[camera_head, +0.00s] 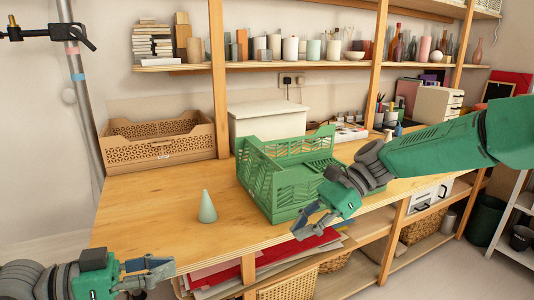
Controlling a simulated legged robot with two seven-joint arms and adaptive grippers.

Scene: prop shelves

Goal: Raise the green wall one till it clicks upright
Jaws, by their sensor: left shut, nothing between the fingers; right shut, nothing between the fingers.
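A green slatted folding crate (257,187) stands on the wooden table. Its left and back walls look upright. A slatted green panel (318,164) appears to lie low inside toward the right; how far it is tilted I cannot tell, as my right arm covers part of that side. My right gripper (304,226) is shut and empty, in front of the crate's near right corner; whether it touches the crate is unclear. My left gripper (160,269) is shut and empty, off the table's front edge at lower left, well away from the crate.
A pale green cone (207,207) stands left of the crate. A tan perforated crate (158,142) and a white box (267,118) stand behind. A shelf post (218,80) rises at the back. The table's left front is clear.

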